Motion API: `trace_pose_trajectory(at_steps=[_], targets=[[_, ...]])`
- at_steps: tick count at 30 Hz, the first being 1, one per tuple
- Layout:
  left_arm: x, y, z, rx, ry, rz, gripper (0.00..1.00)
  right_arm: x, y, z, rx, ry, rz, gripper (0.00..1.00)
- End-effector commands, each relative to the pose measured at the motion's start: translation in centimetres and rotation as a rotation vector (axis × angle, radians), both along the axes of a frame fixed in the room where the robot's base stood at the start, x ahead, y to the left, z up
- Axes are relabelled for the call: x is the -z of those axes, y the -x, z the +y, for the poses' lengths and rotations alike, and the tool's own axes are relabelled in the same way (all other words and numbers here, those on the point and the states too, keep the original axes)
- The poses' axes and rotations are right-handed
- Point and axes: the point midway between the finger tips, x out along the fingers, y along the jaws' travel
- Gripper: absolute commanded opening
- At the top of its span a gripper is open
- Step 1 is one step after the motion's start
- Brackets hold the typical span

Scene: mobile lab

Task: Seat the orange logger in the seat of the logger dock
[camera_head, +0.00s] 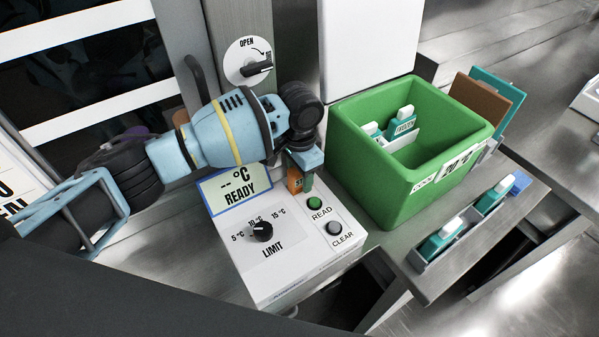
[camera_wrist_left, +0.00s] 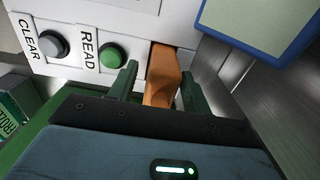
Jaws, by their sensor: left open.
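The logger dock (camera_head: 285,262) is a white box with a screen reading READY, a LIMIT knob, a green READ button and a grey CLEAR button. The orange logger (camera_head: 294,181) stands at the dock's back edge beside the screen, partly hidden by my left gripper (camera_head: 305,176). In the left wrist view the orange logger (camera_wrist_left: 163,78) is between the two open green fingers (camera_wrist_left: 160,84), with visible gaps beside it. Its far end meets the dock's white face (camera_wrist_left: 155,20); how deep it sits is hidden. My right gripper is out of view.
A green crate (camera_head: 372,180) with white and teal cartons stands right of the dock. A grey tray (camera_head: 460,240) with similar cartons lies at the front right. A dial marked OPEN (camera_head: 248,62) is on the panel behind my left arm.

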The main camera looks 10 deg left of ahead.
Motion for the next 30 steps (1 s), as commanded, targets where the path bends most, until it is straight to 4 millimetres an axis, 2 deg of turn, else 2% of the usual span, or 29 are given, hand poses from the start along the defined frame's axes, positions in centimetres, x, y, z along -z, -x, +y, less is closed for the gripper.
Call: trace_pose_trajectory(at_steps=[4, 7, 15, 21, 25, 30], targets=[[-0.7, 0.0, 0.0, 0.000, 0.001, -0.001, 0.49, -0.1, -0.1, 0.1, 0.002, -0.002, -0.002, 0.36], [-2.0, -0.1, 0.0, 0.000, 0.001, -0.002, 0.49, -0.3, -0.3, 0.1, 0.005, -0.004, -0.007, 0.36], [-7.5, -0.1, 0.0, 0.001, 0.001, -0.004, 0.49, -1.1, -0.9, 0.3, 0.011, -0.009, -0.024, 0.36], [-10.7, 0.0, 0.0, 0.000, 0.001, -0.002, 0.49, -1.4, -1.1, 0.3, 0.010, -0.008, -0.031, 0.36], [-11.8, 0.0, 0.0, 0.000, 0.001, -0.001, 0.49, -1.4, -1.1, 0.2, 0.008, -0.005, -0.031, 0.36], [-12.3, 0.0, 0.0, 0.000, 0.001, 0.001, 0.49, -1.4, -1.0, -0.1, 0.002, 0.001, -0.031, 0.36]])
